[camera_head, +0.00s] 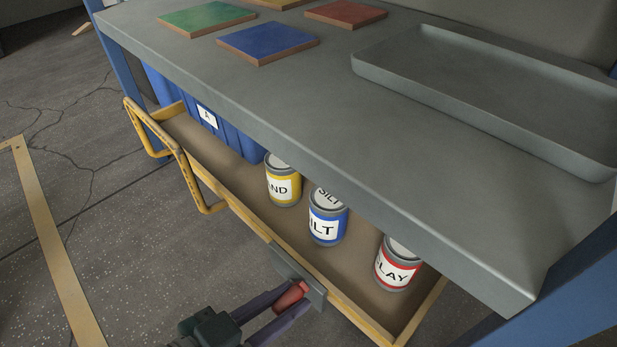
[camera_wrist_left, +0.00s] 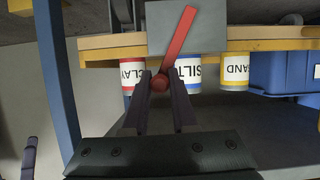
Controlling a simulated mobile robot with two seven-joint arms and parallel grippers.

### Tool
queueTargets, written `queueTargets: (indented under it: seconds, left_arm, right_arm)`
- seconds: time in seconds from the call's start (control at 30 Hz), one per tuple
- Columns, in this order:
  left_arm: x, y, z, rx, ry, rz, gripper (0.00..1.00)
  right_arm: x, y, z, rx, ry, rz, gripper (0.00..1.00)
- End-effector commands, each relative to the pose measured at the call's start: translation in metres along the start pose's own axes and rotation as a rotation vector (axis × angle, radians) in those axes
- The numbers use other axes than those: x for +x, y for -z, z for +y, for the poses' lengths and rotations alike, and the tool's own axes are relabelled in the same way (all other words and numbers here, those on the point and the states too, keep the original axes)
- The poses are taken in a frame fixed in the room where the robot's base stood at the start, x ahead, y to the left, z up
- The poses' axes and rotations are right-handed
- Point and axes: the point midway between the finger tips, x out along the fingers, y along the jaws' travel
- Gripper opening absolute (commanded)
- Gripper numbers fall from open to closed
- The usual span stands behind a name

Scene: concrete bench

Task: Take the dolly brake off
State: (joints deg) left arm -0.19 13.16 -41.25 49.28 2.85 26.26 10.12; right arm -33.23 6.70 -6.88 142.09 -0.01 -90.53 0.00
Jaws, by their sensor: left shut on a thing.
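The dolly (camera_head: 233,200) is a low tray with a yellow rim and a yellow handle (camera_head: 172,157) at its left end, under the bench. A grey plate (camera_head: 297,272) sits on its front rim and carries the red brake lever (camera_head: 291,297). In the left wrist view the lever (camera_wrist_left: 180,40) slants across the plate (camera_wrist_left: 210,30) and ends in a red ball. My left gripper (camera_head: 288,301) is shut on the lever's ball end; its fingers (camera_wrist_left: 161,86) lie on either side of the ball.
The dolly holds a blue bin (camera_head: 227,130) and yellow (camera_head: 283,183), blue (camera_head: 327,222) and red-banded (camera_head: 396,268) cans. The bench top (camera_head: 300,100) overhangs them, with coloured tiles and a grey tray (camera_head: 440,95). The floor at left is open.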

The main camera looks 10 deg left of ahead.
Motion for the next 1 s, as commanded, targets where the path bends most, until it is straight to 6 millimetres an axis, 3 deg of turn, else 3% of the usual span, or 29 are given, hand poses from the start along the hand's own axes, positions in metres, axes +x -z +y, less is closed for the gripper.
queueTargets:
  seconds: [0.5, 1.0]
  left_arm:
    - [-0.002, 0.006, -0.036, -0.340, -0.138, -0.003, 0.00]
    - [-0.003, 0.007, -0.043, -0.427, -0.170, -0.007, 0.00]
  right_arm:
    - [0.016, -0.005, 0.000, -0.002, -0.002, -0.001, 0.50]
    - [0.021, -0.007, 0.001, -0.005, -0.004, -0.001, 0.50]
